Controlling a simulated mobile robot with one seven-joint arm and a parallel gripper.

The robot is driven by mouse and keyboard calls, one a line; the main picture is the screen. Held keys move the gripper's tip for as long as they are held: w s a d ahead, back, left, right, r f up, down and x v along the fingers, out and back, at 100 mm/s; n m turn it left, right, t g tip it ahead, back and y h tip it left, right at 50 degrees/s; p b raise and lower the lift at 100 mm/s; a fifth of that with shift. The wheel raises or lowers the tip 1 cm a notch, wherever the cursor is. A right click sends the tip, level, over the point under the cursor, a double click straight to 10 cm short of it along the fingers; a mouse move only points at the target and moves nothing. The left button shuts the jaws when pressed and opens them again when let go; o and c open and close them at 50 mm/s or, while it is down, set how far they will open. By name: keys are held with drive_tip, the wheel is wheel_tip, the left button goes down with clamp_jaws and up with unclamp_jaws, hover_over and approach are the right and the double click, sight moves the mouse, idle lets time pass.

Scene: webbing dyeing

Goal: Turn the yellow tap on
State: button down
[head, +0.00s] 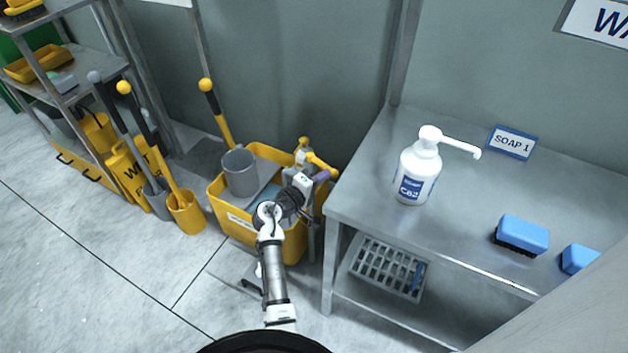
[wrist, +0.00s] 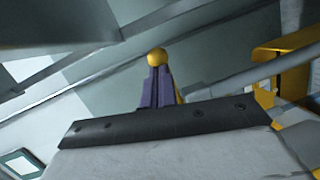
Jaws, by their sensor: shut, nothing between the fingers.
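Yellow tap parts show above the back right of the yellow tub in the head view, with a yellow lever (head: 319,161) beside my gripper (head: 322,175). In the wrist view a round yellow knob (wrist: 156,58) shows just beyond the tips of my gripper (wrist: 158,74). My gripper's purple fingers are together with nothing between them. The fingers cover what lies below the knob. I cannot tell whether they touch the tap. My wrist hides part of the tap's body in the head view.
A yellow tub (head: 235,222) holding a grey jug (head: 240,172) stands below my arm. A steel table (head: 375,184) with a soap bottle (head: 418,170) and blue brushes (head: 521,234) stands close on the right. Mops and buckets (head: 186,215) are left. Floor is clear at front left.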

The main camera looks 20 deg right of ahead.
drive_tip(key=shift+d+b, duration=0.35)
drive_tip(key=shift+d, duration=0.55)
